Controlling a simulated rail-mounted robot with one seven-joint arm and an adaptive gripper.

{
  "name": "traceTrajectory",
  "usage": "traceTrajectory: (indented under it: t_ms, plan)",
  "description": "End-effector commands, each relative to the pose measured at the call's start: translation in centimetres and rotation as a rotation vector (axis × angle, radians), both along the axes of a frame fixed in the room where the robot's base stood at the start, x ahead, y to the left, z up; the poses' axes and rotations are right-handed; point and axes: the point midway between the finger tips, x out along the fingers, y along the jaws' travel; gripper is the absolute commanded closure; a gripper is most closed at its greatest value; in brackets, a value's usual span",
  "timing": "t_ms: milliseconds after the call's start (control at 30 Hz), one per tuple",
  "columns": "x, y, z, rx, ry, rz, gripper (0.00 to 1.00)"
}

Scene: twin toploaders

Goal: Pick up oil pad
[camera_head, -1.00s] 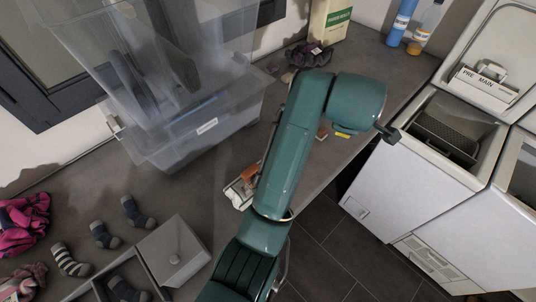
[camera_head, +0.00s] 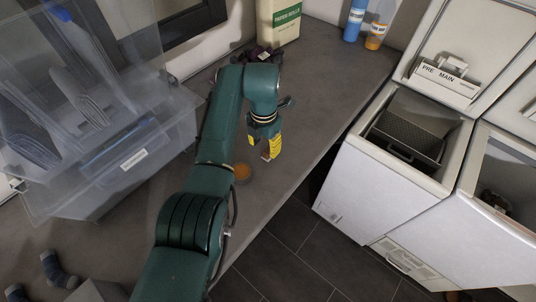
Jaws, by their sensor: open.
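My gripper (camera_head: 268,155) points down over the grey worktop (camera_head: 305,95), near its front edge; its yellow part faces me. It is open, and I see nothing held in it. A small round orange-brown thing (camera_head: 242,173) lies on the worktop just left of and below the gripper, partly beside my forearm. I cannot tell whether it is the oil pad. The worktop directly under the gripper is hidden, and no other thing can be clearly made out as the oil pad.
A clear plastic bin (camera_head: 125,165) holding cloths stands left. White toploaders (camera_head: 385,180) stand right; socks (camera_head: 57,270) lie lower left.

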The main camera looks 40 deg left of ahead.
Motion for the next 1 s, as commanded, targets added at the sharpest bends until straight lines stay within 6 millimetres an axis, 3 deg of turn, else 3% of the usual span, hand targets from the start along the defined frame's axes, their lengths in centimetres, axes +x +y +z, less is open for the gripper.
traceTrajectory:
  t_ms: [300,600,867,1000]
  plan:
    - [0.4,0.0,-5.0,0.001,-0.001,-0.001,0.48]
    - [0.4,0.0,-5.3,0.001,-0.002,-0.001,0.49]
    - [0.4,0.0,-5.3,0.001,-0.002,-0.001,0.98]
    - [0.4,0.0,-5.3,0.001,-0.002,-0.001,1.00]
